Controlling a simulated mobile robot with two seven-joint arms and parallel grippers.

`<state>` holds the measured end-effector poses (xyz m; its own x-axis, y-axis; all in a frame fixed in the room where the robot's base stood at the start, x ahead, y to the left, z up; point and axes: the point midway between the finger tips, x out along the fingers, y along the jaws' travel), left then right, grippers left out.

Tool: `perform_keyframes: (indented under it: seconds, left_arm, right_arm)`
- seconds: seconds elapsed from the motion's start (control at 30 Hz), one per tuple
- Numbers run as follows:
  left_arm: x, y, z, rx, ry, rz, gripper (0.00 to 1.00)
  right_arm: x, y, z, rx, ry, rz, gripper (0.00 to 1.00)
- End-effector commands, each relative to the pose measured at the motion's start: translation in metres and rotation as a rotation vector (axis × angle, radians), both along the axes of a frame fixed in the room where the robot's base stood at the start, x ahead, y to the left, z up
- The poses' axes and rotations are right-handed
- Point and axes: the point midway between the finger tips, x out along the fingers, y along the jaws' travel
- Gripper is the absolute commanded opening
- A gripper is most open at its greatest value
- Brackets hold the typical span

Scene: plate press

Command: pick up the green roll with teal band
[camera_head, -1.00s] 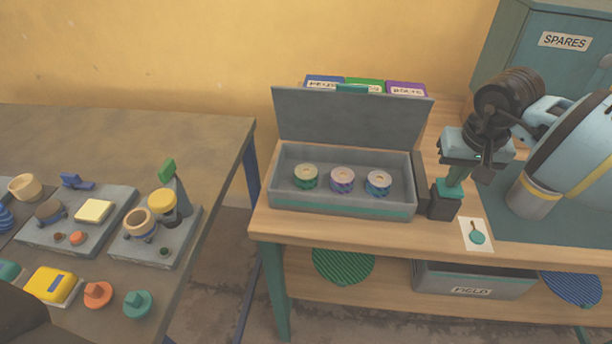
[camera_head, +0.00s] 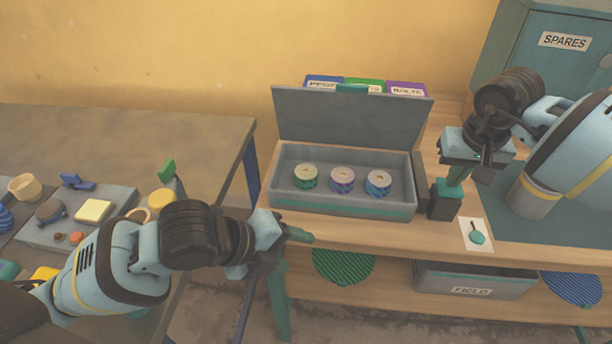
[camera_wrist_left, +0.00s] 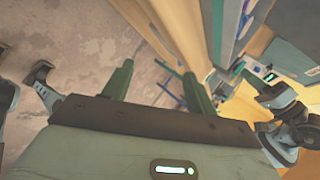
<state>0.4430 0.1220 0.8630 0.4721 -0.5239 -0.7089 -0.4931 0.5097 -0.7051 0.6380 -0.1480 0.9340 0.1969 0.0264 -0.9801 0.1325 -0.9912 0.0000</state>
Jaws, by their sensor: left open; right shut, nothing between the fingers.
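The green roll with teal band (camera_head: 305,177) stands leftmost of three rolls in the open grey box (camera_head: 341,206) on the wooden bench. My left gripper (camera_head: 300,236) is in front of the bench's left front corner, below and left of the box, and empty. The left wrist view shows its two green fingers (camera_wrist_left: 158,85) apart with nothing between them. My right gripper (camera_head: 457,176) points down at the box's right, by a dark block, apart from the rolls.
The box lid (camera_head: 350,117) stands raised at the back. A dark block with a teal top (camera_head: 445,200) and a tag card (camera_head: 477,234) lie right of the box. A second table (camera_head: 110,140) with trays and parts is at the left, with a floor gap between.

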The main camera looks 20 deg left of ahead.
Motion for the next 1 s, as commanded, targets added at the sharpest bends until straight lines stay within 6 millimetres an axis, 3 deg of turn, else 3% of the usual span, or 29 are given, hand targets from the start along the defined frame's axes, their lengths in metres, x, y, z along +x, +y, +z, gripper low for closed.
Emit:
perform_keyframes:
  seconds: [0.03, 0.2, 0.3, 0.4, 0.63, 1.0]
  left_arm:
    - [0.019, 0.018, 0.015, 0.036, -0.045, 0.036, 0.57]
    - [0.072, 0.068, 0.062, 0.069, -0.124, 0.231, 0.57]
    - [0.096, 0.089, 0.085, 0.020, -0.108, 0.393, 0.57]
    - [0.110, 0.097, 0.095, -0.051, -0.049, 0.534, 0.57]
    - [0.129, 0.094, 0.100, -0.225, 0.135, 0.835, 0.57]
    - [0.142, 0.066, 0.093, -0.463, 0.437, 1.309, 0.57]
  right_arm:
    - [-0.001, 0.000, -0.003, -0.002, 0.006, 0.001, 0.00]
    - [-0.001, 0.000, -0.003, -0.002, 0.006, 0.001, 0.00]
    - [-0.001, 0.000, -0.003, -0.001, 0.006, 0.001, 0.00]
    - [-0.001, 0.000, -0.003, -0.001, 0.006, 0.001, 0.00]
    - [-0.001, 0.000, -0.003, -0.001, 0.006, 0.001, 0.00]
    - [-0.001, 0.000, -0.003, -0.001, 0.006, 0.001, 0.00]
